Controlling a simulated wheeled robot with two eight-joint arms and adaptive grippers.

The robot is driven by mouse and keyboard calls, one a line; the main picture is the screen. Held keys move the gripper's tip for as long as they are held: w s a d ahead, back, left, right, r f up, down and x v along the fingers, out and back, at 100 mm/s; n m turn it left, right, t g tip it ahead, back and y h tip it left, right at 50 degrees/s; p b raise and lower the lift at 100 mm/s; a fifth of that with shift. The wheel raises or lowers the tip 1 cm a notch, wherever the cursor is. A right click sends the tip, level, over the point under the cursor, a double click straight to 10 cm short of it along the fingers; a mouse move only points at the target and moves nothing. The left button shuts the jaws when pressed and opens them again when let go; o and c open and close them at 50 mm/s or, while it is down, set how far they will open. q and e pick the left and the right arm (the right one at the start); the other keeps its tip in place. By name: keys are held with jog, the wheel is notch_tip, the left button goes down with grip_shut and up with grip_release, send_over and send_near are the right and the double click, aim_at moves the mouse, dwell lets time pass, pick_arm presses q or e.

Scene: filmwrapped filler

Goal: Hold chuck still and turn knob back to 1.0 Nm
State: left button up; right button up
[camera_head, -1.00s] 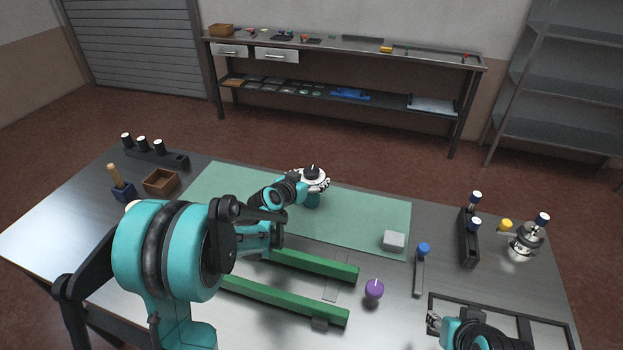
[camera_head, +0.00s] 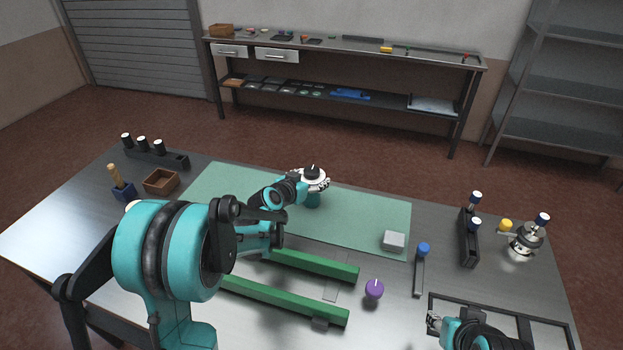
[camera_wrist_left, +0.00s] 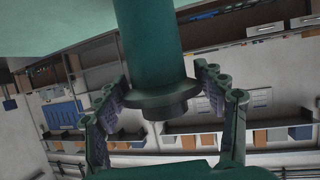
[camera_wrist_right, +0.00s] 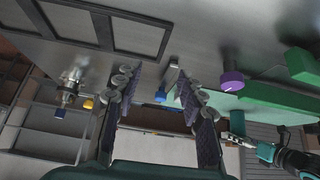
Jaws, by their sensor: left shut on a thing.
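A teal upright cylinder (camera_head: 313,201) stands on the green mat, with a dark knob-like top (camera_head: 313,170). My left gripper (camera_head: 312,182) is shut around its upper part. The left wrist view shows the teal cylinder (camera_wrist_left: 149,45), its flange and a short dark end between the fingers. I cannot tell which part is the chuck, and no scale marks are readable. A purple knob (camera_head: 374,288) with a white line sits on the table in front; it also shows in the right wrist view (camera_wrist_right: 232,82). My right gripper (camera_wrist_right: 158,84) is open and empty, low at the front right.
Two green rails (camera_head: 290,300) lie at the front centre. A grey block (camera_head: 393,240) is on the mat's right end. A blue-topped tool (camera_head: 422,250), a black rack (camera_head: 468,240), a metal fixture (camera_head: 525,240) and a black frame (camera_head: 480,302) occupy the right side.

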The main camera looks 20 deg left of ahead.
jog(key=o, duration=0.5)
jog(key=shift+r, duration=0.1)
jog(key=shift+o, duration=0.2)
notch_tip(320, 180, up, 15)
jog(key=n+g+y, duration=0.2)
jog(key=n+g, duration=0.1)
jog(key=n, duration=0.3)
send_over(312, 171)
jog(key=s+d, duration=0.2)
jog(key=s, duration=0.2)
jog(key=x, duration=1.1)
jog(key=shift+s+f, duration=0.15)
jog(key=shift+f, duration=0.35)
jog(key=c, duration=1.2)
